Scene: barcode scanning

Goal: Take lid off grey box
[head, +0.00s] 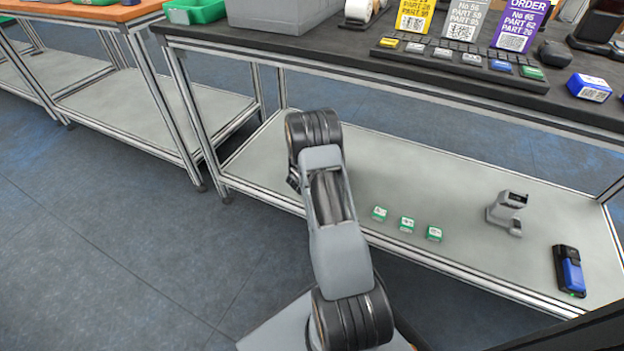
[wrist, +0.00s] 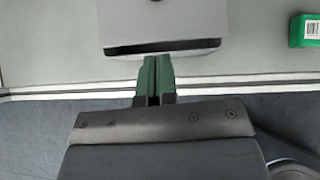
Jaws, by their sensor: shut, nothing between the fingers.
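In the wrist view, a pale grey box-like thing (wrist: 165,25) lies just ahead of my gripper (wrist: 153,62), with a dark gap along its near edge and a small dark mark on top at the picture's edge. My green fingers are shut and empty. Their tips are close to that near edge; I cannot tell if they touch. In the head view my arm hides the gripper and this thing. Another grey box (head: 280,17) stands on the black tabletop, its top cut off by the picture. I cannot tell where a lid begins on either.
Several small green boxes (head: 407,223) lie on the lower shelf (head: 300,200); one green box (wrist: 305,30) shows at right in the wrist view. A grey scanner-like device (head: 507,212) and a blue-black device (head: 570,271) are farther right. The black tabletop (head: 330,45) overhangs the shelf.

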